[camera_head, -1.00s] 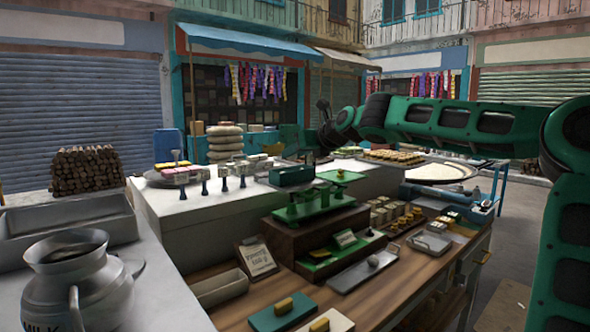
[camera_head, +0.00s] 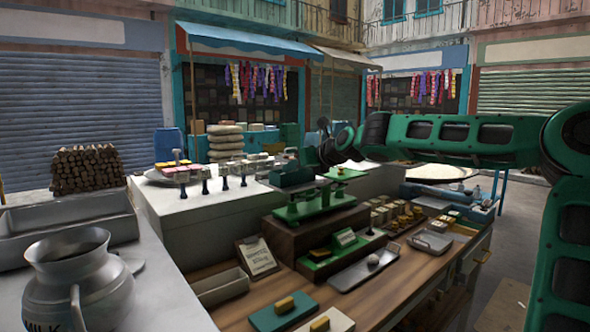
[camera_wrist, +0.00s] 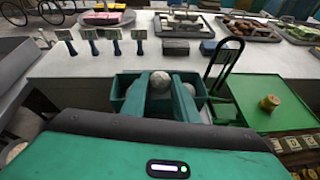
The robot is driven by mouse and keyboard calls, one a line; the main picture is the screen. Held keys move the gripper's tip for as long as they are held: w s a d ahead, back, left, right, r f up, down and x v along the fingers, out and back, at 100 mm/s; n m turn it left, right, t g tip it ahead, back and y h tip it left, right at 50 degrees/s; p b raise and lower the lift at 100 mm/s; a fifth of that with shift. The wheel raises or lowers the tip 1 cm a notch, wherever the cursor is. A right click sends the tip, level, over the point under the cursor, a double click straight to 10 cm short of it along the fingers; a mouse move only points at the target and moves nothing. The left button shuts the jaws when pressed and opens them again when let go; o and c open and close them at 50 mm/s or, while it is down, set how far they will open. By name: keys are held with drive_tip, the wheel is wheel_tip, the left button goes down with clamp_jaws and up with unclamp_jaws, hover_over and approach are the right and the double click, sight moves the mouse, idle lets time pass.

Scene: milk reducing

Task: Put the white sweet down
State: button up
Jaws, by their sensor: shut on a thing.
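In the wrist view my gripper (camera_wrist: 164,90) has its two teal fingers closed around a round white sweet (camera_wrist: 159,82). I cannot tell whether the sweet touches the box. Another whitish ball (camera_head: 373,260) lies on a grey tray (camera_head: 352,276) on the wooden bench.
A green plate (camera_wrist: 244,92) with a yellow piece (camera_wrist: 270,102) is right of the box. Several small sign stands (camera_wrist: 139,42) stand behind on the left. Trays of sweets (camera_wrist: 247,28) line the back. A metal milk can (camera_head: 80,285) is at front left.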

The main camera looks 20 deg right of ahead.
drive_tip(key=shift+f, duration=0.2)
drive_tip(key=o, duration=0.7)
drive_tip(key=shift+o, duration=0.2)
drive_tip(key=shift+r, duration=0.1)
drive_tip(key=shift+r, duration=0.25)
drive_tip(key=v, duration=1.2)
drive_tip(key=shift+r, duration=0.25)
idle(1.7)
